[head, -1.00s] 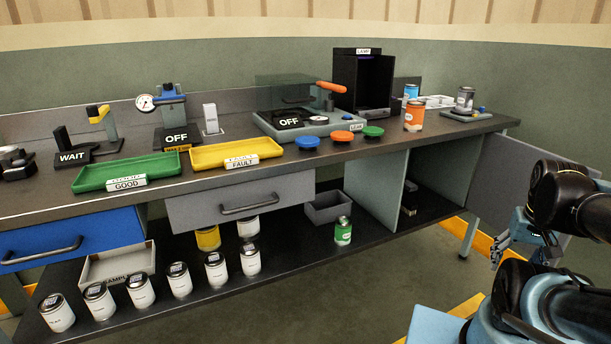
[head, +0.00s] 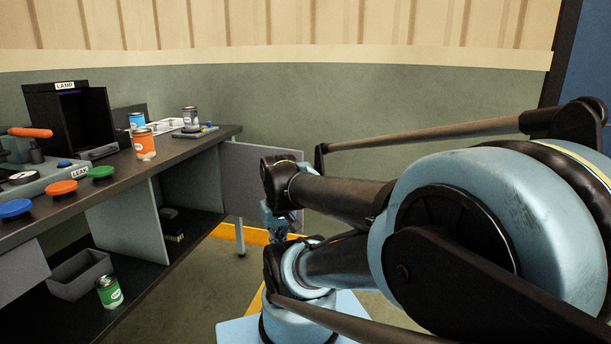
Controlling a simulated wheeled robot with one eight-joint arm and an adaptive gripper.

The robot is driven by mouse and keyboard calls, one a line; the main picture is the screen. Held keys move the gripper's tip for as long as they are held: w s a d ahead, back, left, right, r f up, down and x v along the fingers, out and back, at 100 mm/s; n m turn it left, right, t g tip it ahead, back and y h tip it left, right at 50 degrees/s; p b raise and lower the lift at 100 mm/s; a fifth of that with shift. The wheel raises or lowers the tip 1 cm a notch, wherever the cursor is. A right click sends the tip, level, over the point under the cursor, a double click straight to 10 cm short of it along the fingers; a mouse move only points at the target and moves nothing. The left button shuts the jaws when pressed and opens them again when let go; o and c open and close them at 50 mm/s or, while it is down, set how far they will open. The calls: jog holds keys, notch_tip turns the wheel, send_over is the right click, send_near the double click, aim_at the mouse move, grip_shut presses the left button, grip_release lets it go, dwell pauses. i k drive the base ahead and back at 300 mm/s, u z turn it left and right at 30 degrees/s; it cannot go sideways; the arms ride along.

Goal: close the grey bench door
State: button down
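The grey bench door (head: 240,182) stands open at the right end of the bench. It swings out from the bench's far right corner, and its right part is hidden behind my arm. The compartment (head: 193,202) beside it is open at the front, with a small dark object (head: 174,228) inside. My gripper (head: 277,234) hangs in front of the door's right part, low beside my arm links. It is small and partly covered, so I cannot tell whether its fingers are open or whether it touches the door.
The bench top (head: 190,146) carries an orange can (head: 144,144), a lamp box (head: 72,122) and coloured buttons. A grey bin (head: 80,274) and a green can (head: 109,291) are on the lower shelf. Floor with yellow tape (head: 255,236) lies under the door.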

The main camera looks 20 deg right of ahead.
aim_at(242, 183)
jog(key=z, duration=0.6)
jog(key=k, duration=0.75)
jog(key=z, duration=0.95)
jog(key=k, duration=0.5)
jog(key=z, duration=0.45)
jog(key=i, duration=0.9)
jog(key=u, duration=0.5)
jog(key=i, duration=1)
jog(key=u, duration=1.15)
jog(key=i, duration=0.6)
jog(key=u, duration=0.4)
